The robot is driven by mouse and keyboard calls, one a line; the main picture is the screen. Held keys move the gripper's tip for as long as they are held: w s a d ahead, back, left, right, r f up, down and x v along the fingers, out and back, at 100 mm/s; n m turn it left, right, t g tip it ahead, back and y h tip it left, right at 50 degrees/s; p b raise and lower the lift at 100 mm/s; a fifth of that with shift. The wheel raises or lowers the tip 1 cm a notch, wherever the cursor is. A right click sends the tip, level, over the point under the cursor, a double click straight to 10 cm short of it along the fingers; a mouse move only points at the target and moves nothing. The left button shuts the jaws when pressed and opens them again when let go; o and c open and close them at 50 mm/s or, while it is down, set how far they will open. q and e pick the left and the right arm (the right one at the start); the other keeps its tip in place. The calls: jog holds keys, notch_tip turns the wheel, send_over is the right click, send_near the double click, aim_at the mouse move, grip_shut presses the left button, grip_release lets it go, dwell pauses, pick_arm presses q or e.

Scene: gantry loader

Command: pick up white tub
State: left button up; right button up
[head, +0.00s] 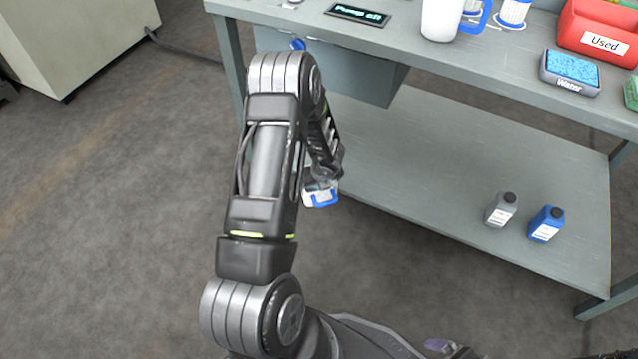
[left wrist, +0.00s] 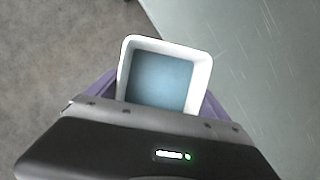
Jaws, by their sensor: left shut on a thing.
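The white tub (left wrist: 205,70) is a small squarish open container with a white rim and a blue-grey inside. In the left wrist view it sits between the purple fingers of my left gripper (left wrist: 160,100), which is shut on it. In the head view the tub (head: 310,196) shows as a small white and blue piece at the end of my left arm, in front of the bench's lower shelf. The fingers there are mostly hidden by the arm.
The grey bench (head: 450,70) has a lower shelf (head: 420,170) with a grey bottle (head: 500,210) and a blue bottle (head: 546,224). On top are a white jug (head: 440,20), a red bin (head: 600,30) labelled Used and a Water sponge tray (head: 570,85).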

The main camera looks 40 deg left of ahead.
dwell(0.7)
pick_arm(q)
jog(key=shift+w+d, duration=0.2)
jog(key=shift+d, duration=0.05)
jog(key=w+d+r+m+t+h, duration=0.1)
jog(key=w+d+r+m+h, duration=0.3)
jog(key=d+m, duration=0.5)
jog(key=w+d+r+m+t+h, duration=0.1)
jog(key=w+d+r+m+h, duration=0.1)
jog(key=w+d+r+m, duration=0.5)
jog(key=s+d+r+m+g, duration=0.3)
jog(key=s+d+r+m, duration=0.2)
jog(key=r+m, duration=0.5)
jog(key=s+d+r+m+g+h, duration=0.1)
jog(key=s+d+r+m+g, duration=0.3)
jog(key=r+m, duration=0.7)
jog(key=shift+s+d+m, duration=0.5)
jog(key=shift+s+d, duration=0.2)
jog(key=shift+d, duration=0.45)
